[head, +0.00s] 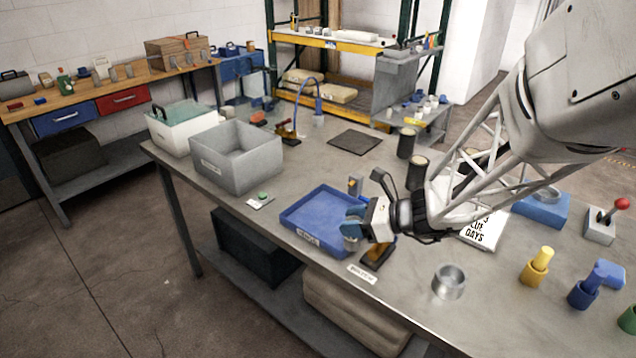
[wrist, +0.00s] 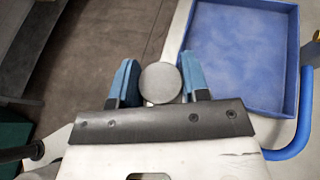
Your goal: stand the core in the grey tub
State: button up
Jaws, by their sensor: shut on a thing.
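The core (wrist: 160,83) is a grey metal cylinder, seen end-on as a round disc between the blue fingers in the wrist view. My gripper (wrist: 160,86) is shut on it. In the head view my gripper (head: 354,226) is over the near right corner of the blue tray, and the core's lower part (head: 350,243) shows below the fingers. I cannot tell its exact height above the table. The grey tub (head: 250,172) is a large open square bin at the left of the table, apart from my gripper. Its floor is mostly hidden by its near walls.
The blue tray (head: 305,238), also in the wrist view (wrist: 238,95), looks empty and lies between gripper and tub. A white bin (head: 180,135) stands behind the tub. A small box with a green button (head: 262,198) sits before it. A metal ring (head: 449,282) lies right.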

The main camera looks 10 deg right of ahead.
jog(key=w+a+r, duration=0.2)
jog(key=w+a, duration=0.1)
jog(key=w, duration=0.5)
jog(key=w+a+r, duration=0.2)
jog(key=w+a, duration=0.2)
jog(key=w, duration=0.5)
jog(key=w+a+r, duration=0.2)
jog(key=w+a, duration=0.1)
jog(key=w, duration=0.5)
jog(key=w+a+r, duration=0.2)
jog(key=w+a, duration=0.8)
jog(key=a, duration=0.1)
jog(key=w+a+r+t, duration=0.1)
jog(key=w+a+r, duration=0.2)
jog(key=w+a, duration=0.7)
jog(key=shift+w+a+m, duration=0.3)
jog(key=shift+a+m, duration=0.1)
jog(key=shift+a, duration=0.15)
jog(key=shift+f, duration=2.45)
jog(key=shift+f, duration=2.5)
jog(key=shift+f, duration=0.6)
